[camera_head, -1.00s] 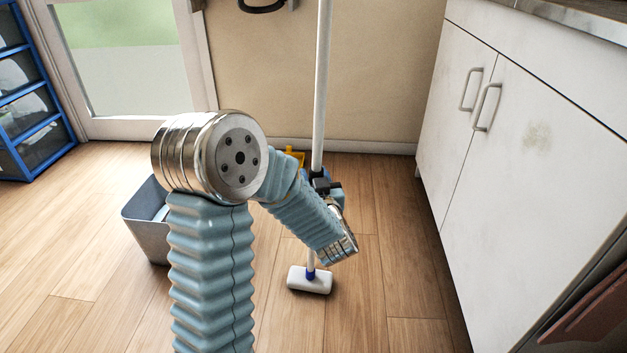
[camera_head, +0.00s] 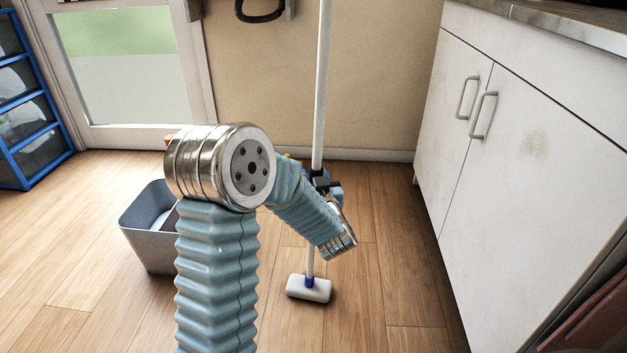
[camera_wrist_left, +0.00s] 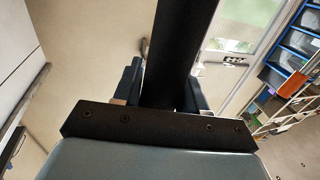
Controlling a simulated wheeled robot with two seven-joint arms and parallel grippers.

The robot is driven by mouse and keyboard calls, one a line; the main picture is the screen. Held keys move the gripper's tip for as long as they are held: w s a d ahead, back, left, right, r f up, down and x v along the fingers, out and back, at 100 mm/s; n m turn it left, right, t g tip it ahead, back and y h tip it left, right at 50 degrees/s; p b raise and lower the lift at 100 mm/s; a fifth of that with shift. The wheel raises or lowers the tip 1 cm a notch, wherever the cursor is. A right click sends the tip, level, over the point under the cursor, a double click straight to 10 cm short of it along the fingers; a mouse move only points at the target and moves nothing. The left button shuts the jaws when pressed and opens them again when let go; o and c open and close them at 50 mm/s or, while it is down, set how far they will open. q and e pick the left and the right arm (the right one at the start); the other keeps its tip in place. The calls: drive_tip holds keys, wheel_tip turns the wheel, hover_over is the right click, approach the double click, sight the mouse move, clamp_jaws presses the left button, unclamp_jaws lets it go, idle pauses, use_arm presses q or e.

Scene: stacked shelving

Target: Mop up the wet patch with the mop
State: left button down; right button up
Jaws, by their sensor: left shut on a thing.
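The mop has a long white pole (camera_head: 321,80) that stands nearly upright. Its white block-shaped head (camera_head: 309,289), with a blue collar, is low at the wood floor; I cannot tell for sure that it touches. My left gripper (camera_head: 322,182) is shut on the pole, partly hidden behind my own forearm. In the left wrist view the pole shows as a dark bar (camera_wrist_left: 172,50) between the two fingers. I cannot make out a wet patch on the visible floor; my arm hides part of it. My right gripper is not in view.
A grey bin (camera_head: 147,240) stands left of my arm, partly hidden. White cabinets (camera_head: 520,165) line the right side. A blue-framed drawer rack (camera_head: 35,125) and a glazed door (camera_head: 125,70) are at the back left. Floor between mop and cabinets is clear.

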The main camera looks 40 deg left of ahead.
use_arm(q)
drive_tip(key=shift+w+a+f, duration=0.1)
drive_tip(key=shift+w+a, duration=0.15)
drive_tip(key=shift+w, duration=0.3)
drive_tip(key=shift+w+a+f, duration=0.1)
drive_tip(key=shift+w+a, duration=0.15)
drive_tip(key=shift+w, duration=0.25)
drive_tip(key=shift+w, duration=0.1)
drive_tip(key=shift+w+a, duration=0.5)
drive_tip(key=shift+w, duration=0.35)
drive_tip(key=shift+w+a, duration=0.45)
drive_tip(key=shift+w, duration=0.4)
drive_tip(key=shift+w, duration=0.1)
